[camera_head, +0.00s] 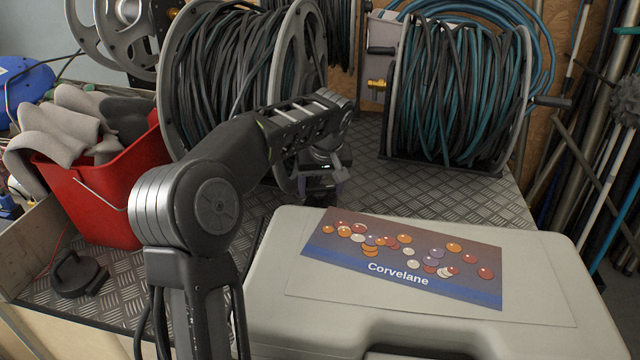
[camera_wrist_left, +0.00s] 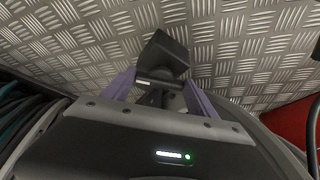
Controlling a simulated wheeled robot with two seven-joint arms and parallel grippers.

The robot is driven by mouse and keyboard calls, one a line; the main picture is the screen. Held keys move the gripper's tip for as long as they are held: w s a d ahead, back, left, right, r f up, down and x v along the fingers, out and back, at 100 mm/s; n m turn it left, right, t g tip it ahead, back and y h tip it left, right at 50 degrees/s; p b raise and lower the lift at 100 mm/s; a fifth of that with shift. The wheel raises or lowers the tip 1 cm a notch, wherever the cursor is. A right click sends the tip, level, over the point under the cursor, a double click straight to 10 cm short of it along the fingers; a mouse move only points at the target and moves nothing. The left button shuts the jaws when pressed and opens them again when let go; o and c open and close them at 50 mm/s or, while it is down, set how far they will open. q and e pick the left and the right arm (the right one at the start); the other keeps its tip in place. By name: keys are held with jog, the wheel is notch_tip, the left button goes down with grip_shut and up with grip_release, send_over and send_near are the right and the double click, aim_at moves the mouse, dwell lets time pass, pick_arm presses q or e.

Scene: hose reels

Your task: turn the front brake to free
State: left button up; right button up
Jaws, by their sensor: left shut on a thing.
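My left gripper (camera_head: 318,190) is low at the foot of the nearer hose reel (camera_head: 232,70), just above the tread-plate bench top. In the left wrist view its two purple fingers (camera_wrist_left: 158,92) are shut on a dark, block-ended brake handle (camera_wrist_left: 167,54), one finger on each side. The block end sticks out beyond the fingers, over the tread plate. In the head view my wrist and fingers hide most of the handle, so its setting cannot be read. My right gripper is not in view.
A pale case (camera_head: 265,300) with a Corvelane label fills the front right, close to my left gripper. A red bucket (camera_head: 90,205) with grey cloths stands left. Another hose reel (camera_head: 460,95) stands back right. A black round object (camera_head: 78,274) lies front left. Tread plate (camera_head: 425,190) is clear between.

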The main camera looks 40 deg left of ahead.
pick_arm(q)
jog(key=n, duration=0.2)
jog(key=n+g+y+p, duration=0.1)
jog(key=shift+w+d+r+n+p, duration=0.2)
jog(key=shift+n+p, duration=0.1)
jog(key=shift+n, duration=0.1)
jog(key=n+g+p, duration=0.1)
jog(key=n, duration=0.1)
jog(key=shift+w+n+p, duration=0.1)
jog(key=shift+n+p, duration=0.25)
jog(key=shift+n, duration=0.05)
jog(key=n+g+p, duration=0.1)
jog(key=n+p, duration=0.2)
jog(key=n, duration=0.1)
jog(key=shift+w+a+g+p, duration=0.1)
jog(key=shift+w+g+p, duration=0.05)
jog(key=shift+g+p, duration=0.25)
jog(key=shift+w+f+n+g+p, duration=0.1)
jog(key=shift+n+g+p, duration=0.3)
jog(key=shift+n+p, duration=0.65)
jog(key=o, duration=1.1)
